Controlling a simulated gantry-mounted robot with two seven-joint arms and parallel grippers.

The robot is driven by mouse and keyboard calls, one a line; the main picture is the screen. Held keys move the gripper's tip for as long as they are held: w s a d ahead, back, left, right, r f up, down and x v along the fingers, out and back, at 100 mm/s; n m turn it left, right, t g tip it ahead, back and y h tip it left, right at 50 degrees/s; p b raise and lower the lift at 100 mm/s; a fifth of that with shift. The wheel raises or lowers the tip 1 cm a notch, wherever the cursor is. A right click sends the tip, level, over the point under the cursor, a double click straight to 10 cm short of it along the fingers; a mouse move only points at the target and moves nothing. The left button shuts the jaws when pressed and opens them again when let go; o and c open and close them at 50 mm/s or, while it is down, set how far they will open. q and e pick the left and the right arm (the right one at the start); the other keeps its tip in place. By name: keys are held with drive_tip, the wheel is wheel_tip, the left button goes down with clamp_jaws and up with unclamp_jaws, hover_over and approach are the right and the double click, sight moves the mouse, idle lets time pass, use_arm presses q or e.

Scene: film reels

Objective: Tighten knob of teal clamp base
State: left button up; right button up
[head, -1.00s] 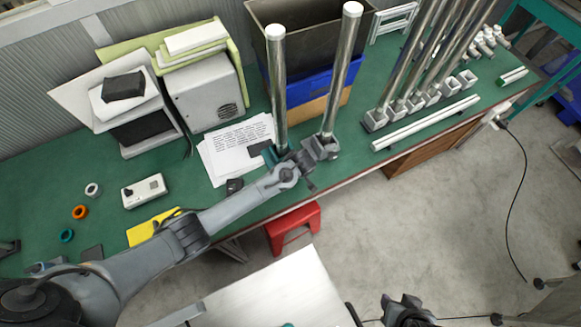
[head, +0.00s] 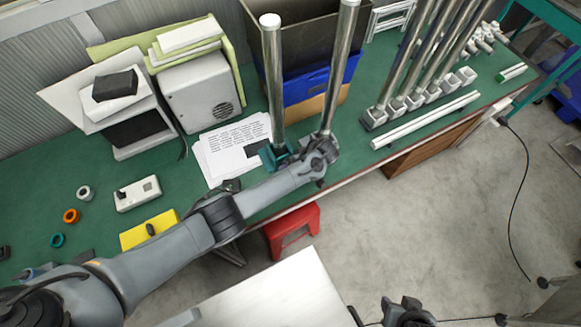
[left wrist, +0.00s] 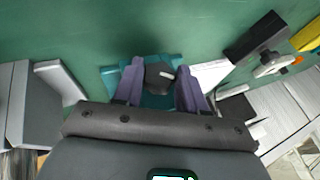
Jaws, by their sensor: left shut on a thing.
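The teal clamp base (head: 272,157) stands on the green table at the foot of an upright metal pole, and my left wrist partly covers it. In the left wrist view the teal base (left wrist: 110,77) lies behind and between my fingers. Its dark knob (left wrist: 158,77), with a small white mark, sits between the two purple fingers of my left gripper (left wrist: 160,82), which is shut on it. In the head view the knob is hidden by my left gripper (head: 318,158). My right gripper (head: 408,314) is at the bottom edge, away from the table; its jaws are unclear.
A second pole (head: 338,75) rises beside the first. Several poles in grey bases (head: 418,95) and white tubes (head: 425,122) are to the right. Printed sheets (head: 230,150) lie left of the teal base. A red stool (head: 292,232) stands below the table edge.

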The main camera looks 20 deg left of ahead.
use_arm(q)
drive_tip(key=o, duration=1.1)
drive_tip(key=shift+c, duration=0.2)
drive_tip(key=p+v, duration=0.1)
drive_tip(key=v, duration=0.9)
drive_tip(key=shift+d+r+p, duration=0.2)
drive_tip(key=shift+r+p, duration=0.15)
